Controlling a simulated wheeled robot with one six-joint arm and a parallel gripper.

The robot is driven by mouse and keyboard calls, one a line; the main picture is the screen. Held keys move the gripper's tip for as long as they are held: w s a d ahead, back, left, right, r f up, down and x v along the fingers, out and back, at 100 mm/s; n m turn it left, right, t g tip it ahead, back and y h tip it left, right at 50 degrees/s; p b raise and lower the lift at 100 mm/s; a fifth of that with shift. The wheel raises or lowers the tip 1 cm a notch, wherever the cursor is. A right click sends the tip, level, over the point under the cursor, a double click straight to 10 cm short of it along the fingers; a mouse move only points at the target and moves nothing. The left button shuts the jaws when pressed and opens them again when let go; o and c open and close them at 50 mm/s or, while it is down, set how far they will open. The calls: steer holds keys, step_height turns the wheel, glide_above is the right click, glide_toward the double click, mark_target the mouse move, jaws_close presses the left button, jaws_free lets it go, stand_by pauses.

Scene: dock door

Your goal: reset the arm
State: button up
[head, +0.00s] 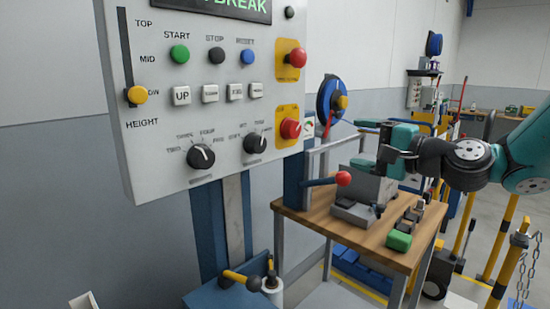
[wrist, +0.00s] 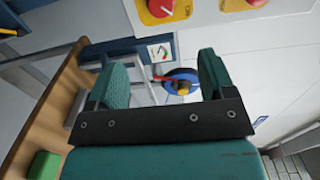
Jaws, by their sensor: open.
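My gripper (head: 364,144) is at the right of the head view, reaching left from my teal and black arm above a wooden bench (head: 330,232). In the wrist view its two teal fingers (wrist: 163,76) stand wide apart with nothing between them. Behind the gap shows a blue round disc with a yellow centre (wrist: 181,85); it also shows in the head view (head: 332,99). The gripper appears apart from the control panel (head: 222,115), which carries a blue RESET button (head: 247,57).
On the bench stand a grey device with a red-knobbed lever (head: 344,178) and a green block (head: 398,240). A metal rail (head: 335,143) runs beside the bench. Yellow posts and a chain (head: 518,252) stand at the right. Two red stop buttons (head: 297,58) (head: 291,128) sit on the panel's right side.

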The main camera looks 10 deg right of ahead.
steer(key=s+a+f+n+g+p, duration=0.3)
steer(key=s+a+n+g, duration=0.65)
steer(key=a, duration=0.45)
steer(key=s+f+n+g+h+p, duration=0.1)
steer(key=s+f+n+g+h, duration=0.1)
steer(key=s, duration=0.6)
steer(key=s+f+n+g+h+p, duration=0.1)
steer(key=s+n+g+h, duration=0.2)
steer(key=s+n, duration=0.4)
steer(key=shift+s+d+f+h, duration=0.2)
steer(key=shift+s+f+h, duration=0.2)
steer(key=shift+s, duration=0.85)
steer(key=shift+g, duration=0.25)
